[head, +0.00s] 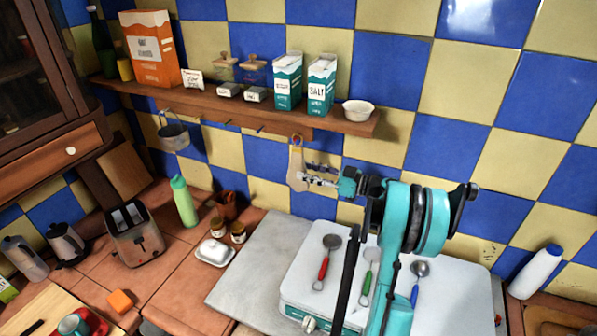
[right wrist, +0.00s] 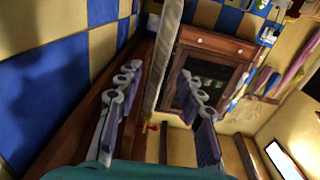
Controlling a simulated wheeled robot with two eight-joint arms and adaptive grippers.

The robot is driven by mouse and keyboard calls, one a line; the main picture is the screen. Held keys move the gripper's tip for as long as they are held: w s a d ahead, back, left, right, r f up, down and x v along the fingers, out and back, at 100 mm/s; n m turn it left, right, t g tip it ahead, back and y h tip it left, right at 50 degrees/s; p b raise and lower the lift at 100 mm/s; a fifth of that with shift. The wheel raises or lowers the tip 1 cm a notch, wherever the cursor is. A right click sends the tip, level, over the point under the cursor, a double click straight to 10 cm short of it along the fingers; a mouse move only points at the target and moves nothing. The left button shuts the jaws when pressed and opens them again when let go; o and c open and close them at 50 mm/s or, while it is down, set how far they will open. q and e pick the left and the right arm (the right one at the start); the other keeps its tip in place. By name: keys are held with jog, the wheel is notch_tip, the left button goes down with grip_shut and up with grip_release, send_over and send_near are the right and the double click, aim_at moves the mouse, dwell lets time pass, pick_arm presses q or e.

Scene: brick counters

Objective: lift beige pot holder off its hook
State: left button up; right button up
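The beige pot holder (head: 296,170) hangs flat near the tiled wall, under the right part of the wooden shelf. Its top loop is at a hook below the shelf. My right gripper (head: 318,175) is at its right edge, with the fingers pointing left. In the right wrist view the right gripper (right wrist: 160,100) is open, its two fingers well apart. The pot holder (right wrist: 165,50) shows there edge-on as a pale strip between the fingers, with a gap on each side. My left gripper is not in view.
The shelf (head: 220,108) above carries cartons, jars and a small bowl (head: 358,110). A small pot (head: 174,135) hangs further left. Below is a white hob (head: 300,285) with several coloured utensils. A green bottle (head: 184,202) and a toaster (head: 135,235) stand on the left counter.

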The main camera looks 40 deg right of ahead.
aim_at(305, 166)
jog(key=x, duration=0.4)
jog(key=shift+w+d, duration=0.1)
jog(key=shift+w, duration=0.2)
jog(key=shift+s+r, duration=0.1)
jog(key=shift+s, duration=0.15)
jog(key=shift+w, duration=0.15)
grip_shut()
jog(key=shift+r, duration=0.65)
jog(key=s+a, duration=0.4)
jog(key=a, duration=0.4)
jog(key=s+a, duration=0.4)
jog(key=a, duration=0.4)
jog(key=shift+s, duration=0.2)
